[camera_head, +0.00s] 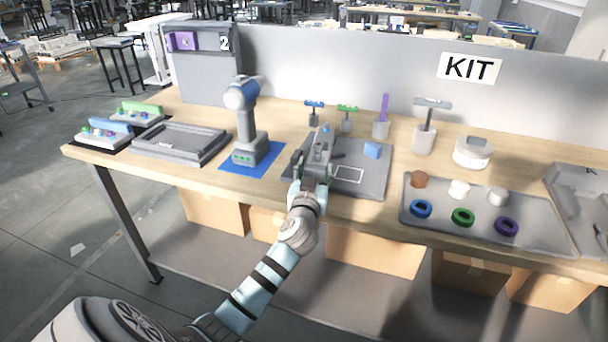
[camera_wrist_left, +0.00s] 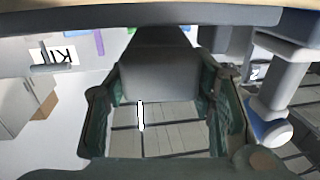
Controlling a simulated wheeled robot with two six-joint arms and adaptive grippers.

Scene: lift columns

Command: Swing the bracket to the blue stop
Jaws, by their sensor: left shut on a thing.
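The grey bracket (camera_head: 321,140) stands on the dark grey plate (camera_head: 372,183), reaching back from my left gripper (camera_head: 316,166). In the left wrist view the grey bracket (camera_wrist_left: 160,75) lies between the dark green fingers of my left gripper (camera_wrist_left: 162,115). The gripper is shut on the bracket and hides its near end in the head view. My right gripper is not in view.
A grey-blue device (camera_head: 246,120) stands on a blue mat left of the plate. Small tools (camera_head: 346,118) stand behind it, with a purple-handled one (camera_head: 382,118) at the back right. A grey tray (camera_head: 540,236) with coloured rings lies to the right. The table's front edge is close.

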